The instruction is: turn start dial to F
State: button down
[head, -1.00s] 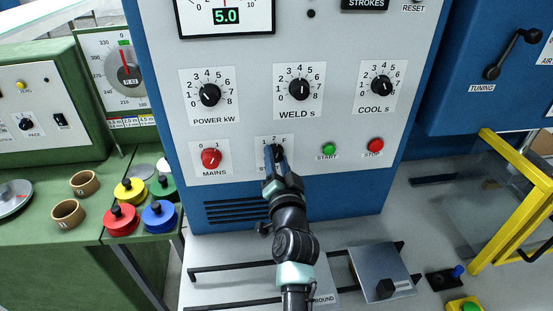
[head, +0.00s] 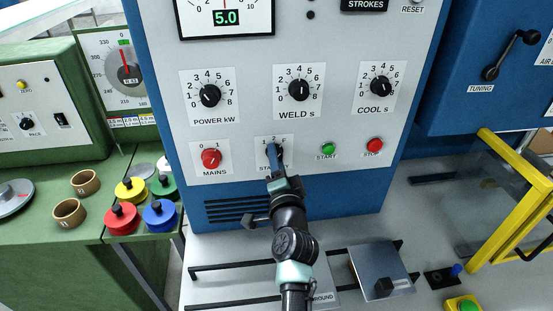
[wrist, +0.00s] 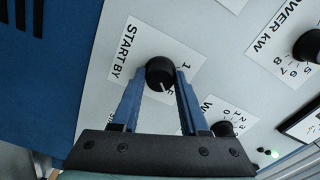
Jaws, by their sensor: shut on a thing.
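The start dial (wrist: 158,72) is a round black knob on a white plate marked START BY, low on the machine's front panel. In the wrist view my gripper (wrist: 162,78) has one blue finger on each side of the knob and is shut on it. The knob's white pointer line slants down and right in that view, close to the letter F; I cannot tell if it lines up exactly. In the head view my gripper (head: 274,154) covers the knob and part of the plate (head: 264,143); 1, 2 and F show above it.
The red mains dial (head: 211,158) is left of the start plate. The green start button (head: 328,148) and red stop button (head: 375,145) are to the right. The power dial (head: 210,95), weld dial (head: 299,89) and cool dial (head: 381,86) are above.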

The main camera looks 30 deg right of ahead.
jog(key=shift+c, duration=2.1)
grip_release()
jog(key=shift+s, duration=0.1)
jog(key=p+v, duration=0.2)
jog(key=v, duration=1.1)
